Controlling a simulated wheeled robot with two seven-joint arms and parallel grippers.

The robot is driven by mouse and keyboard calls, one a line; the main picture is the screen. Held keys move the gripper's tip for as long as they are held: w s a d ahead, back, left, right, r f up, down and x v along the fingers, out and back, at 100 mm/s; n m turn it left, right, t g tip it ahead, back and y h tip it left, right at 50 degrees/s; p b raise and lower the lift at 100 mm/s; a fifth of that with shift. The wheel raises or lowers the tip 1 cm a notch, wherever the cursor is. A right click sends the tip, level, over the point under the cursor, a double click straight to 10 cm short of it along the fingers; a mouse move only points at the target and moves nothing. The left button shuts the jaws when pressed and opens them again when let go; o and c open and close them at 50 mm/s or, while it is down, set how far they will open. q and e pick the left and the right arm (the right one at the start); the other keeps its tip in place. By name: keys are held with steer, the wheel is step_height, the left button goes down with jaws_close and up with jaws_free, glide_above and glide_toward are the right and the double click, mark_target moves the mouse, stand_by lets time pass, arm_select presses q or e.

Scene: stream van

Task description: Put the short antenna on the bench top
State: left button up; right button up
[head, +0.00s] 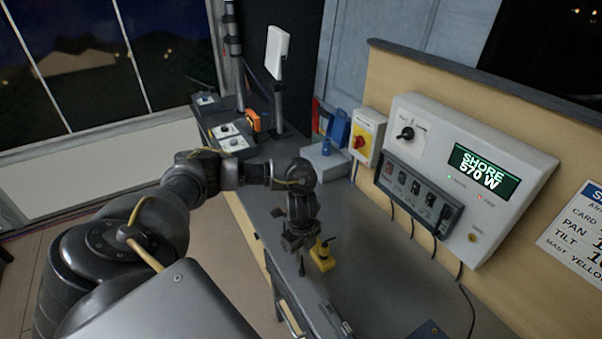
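My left gripper (301,262) points down over the grey bench top (375,290), near its front edge. A small yellow piece with a short black stub (322,258), which may be the short antenna, is right beside the fingers. I cannot tell whether the fingers hold it or whether it touches the bench. The fingers are small and dark, so their opening is unclear. My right gripper is out of view.
A wall box with a green "SHORE 570 W" display (485,170) and a black switch panel (418,193) stands behind the bench, with cables hanging down. A yellow-and-red switch box (367,137) is left of it. Bare bench lies right of the gripper. A white panel (278,52) stands on a pole.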

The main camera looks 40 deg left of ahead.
arm_select(q)
step_height(320, 180, up, 7)
steer(key=shift+r+p, duration=0.1)
steer(key=shift+p, duration=0.35)
stand_by(0.3)
